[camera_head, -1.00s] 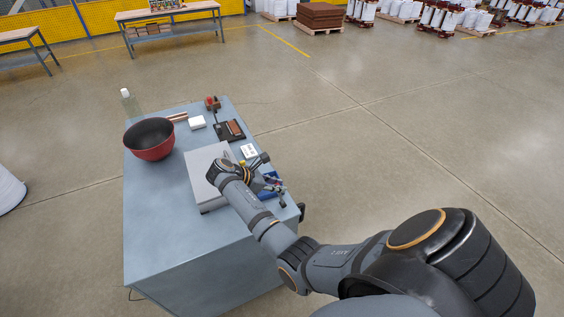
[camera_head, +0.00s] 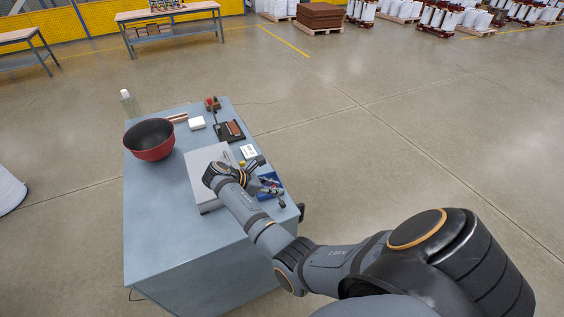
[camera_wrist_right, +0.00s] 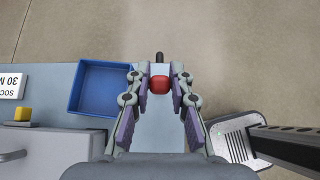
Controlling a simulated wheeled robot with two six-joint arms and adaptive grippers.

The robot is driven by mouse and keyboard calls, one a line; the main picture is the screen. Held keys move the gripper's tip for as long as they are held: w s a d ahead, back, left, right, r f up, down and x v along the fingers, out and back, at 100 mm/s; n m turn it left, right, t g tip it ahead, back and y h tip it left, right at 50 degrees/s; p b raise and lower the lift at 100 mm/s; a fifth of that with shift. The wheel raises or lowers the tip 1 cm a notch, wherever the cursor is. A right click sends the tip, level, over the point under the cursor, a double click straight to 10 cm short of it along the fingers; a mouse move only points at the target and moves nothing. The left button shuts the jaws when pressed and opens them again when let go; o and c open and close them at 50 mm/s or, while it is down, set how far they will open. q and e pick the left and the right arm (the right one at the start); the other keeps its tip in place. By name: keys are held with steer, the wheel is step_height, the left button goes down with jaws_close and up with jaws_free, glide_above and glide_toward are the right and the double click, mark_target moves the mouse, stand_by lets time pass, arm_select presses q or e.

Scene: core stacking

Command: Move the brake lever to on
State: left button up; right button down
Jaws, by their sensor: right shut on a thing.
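In the right wrist view a small red piece (camera_wrist_right: 160,84) sits between the fingertips of my right gripper (camera_wrist_right: 159,82), which is shut on it. A dark knob (camera_wrist_right: 159,57) shows just beyond the red piece, over the table's edge. The red piece looks like the brake lever's grip, but its mount and any on/off marks are hidden or too small to read. In the head view my right gripper (camera_head: 279,198) is at the table's right edge, close to a black part (camera_head: 301,211) on that edge. My left gripper is not in view.
A blue bin (camera_wrist_right: 101,88) lies left of the fingers. A grey box (camera_wrist_right: 45,155) and a yellow block (camera_wrist_right: 23,115) are further left. A slotted pale plate (camera_wrist_right: 234,140) and black bar (camera_wrist_right: 288,143) are on the right. A red bowl (camera_head: 152,148) stands on the table (camera_head: 165,230).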

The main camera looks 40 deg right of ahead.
steer(key=shift+w+a+f, duration=0.15)
steer(key=shift+a+f, duration=0.1)
steer(key=shift+a, duration=0.35)
steer(key=shift+w+a+f, duration=0.1)
steer(key=shift+a+f, duration=0.1)
steer(key=shift+a, duration=0.35)
steer(key=shift+w+a+f+b, duration=0.2)
steer(key=shift+a+f, duration=0.35)
steer(key=shift+a, duration=0.2)
steer(key=shift+w+a+f+b, duration=0.2)
steer(key=shift+a+f, duration=0.3)
steer(key=shift+a, duration=0.2)
steer(key=shift+w+a+f+b, duration=0.2)
steer(key=shift+a+f+b, duration=0.85)
steer(key=shift+f, duration=0.4)
